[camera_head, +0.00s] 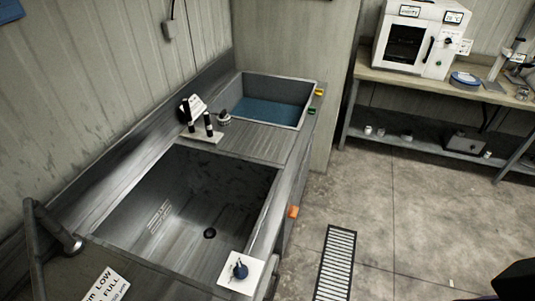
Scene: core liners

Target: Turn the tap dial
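A grey tap pipe (58,236) rises at the lower left and bends beside the sink. The large metal sink basin (205,205) is empty, with a dark drain in its floor. Neither of my grippers shows clearly. A dark shape at the bottom right edge may be part of my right arm, but I cannot tell.
An orange knob (293,211) sticks out from the sink's front side. A second basin (268,106) holds blue liquid. Black-handled items (203,128) stand between the basins. A shelf bench (430,84) stands at the right. The concrete floor between is clear, with a grate (336,262).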

